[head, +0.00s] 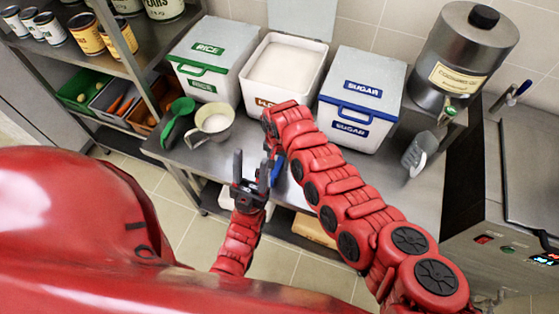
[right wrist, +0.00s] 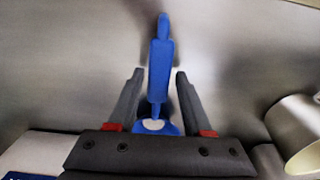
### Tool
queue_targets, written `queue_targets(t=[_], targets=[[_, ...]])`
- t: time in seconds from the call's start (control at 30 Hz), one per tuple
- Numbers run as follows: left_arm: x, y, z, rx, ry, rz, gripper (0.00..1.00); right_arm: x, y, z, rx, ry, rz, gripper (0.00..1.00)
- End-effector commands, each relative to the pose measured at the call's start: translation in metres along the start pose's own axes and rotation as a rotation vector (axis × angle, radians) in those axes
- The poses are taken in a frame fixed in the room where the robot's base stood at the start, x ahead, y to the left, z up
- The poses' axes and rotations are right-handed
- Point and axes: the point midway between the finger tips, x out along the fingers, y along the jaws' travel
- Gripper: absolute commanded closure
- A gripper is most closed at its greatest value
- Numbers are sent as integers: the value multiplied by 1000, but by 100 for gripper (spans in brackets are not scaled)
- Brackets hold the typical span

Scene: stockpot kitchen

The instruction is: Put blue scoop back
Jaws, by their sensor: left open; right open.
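The blue scoop (head: 277,172) lies on the steel counter (head: 315,168), partly covered by my right arm in the head view. In the right wrist view the blue scoop (right wrist: 159,70) has its handle pointing up the picture, and its bowl holds a little white stuff. My right gripper (right wrist: 159,74) is open, with one finger on each side of the scoop; I cannot tell whether they touch it. My left gripper (head: 251,168) is open and empty near the counter's front edge, left of the scoop. The white sugar bin (head: 388,88) has a closed lid with a blue handle.
An open white bin (head: 246,85) full of white stuff stands left of the sugar bin. The rice bin (head: 200,42), green scoop (head: 178,110) and metal jug (head: 226,131) are further left. A steel canister (head: 440,65) and clear scoop (head: 418,150) are right.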

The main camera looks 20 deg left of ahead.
Motion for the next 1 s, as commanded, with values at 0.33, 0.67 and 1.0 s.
queue_targets(t=[0.33,0.67,1.0], targets=[[0,0,0,0,0,0,50,-1,0,0,0,0,0,40],[-4,0,1,0,0,0,50,-33,0,-2,5,3,-6,40],[-20,1,3,0,0,0,50,-100,0,-1,0,1,-3,40]])
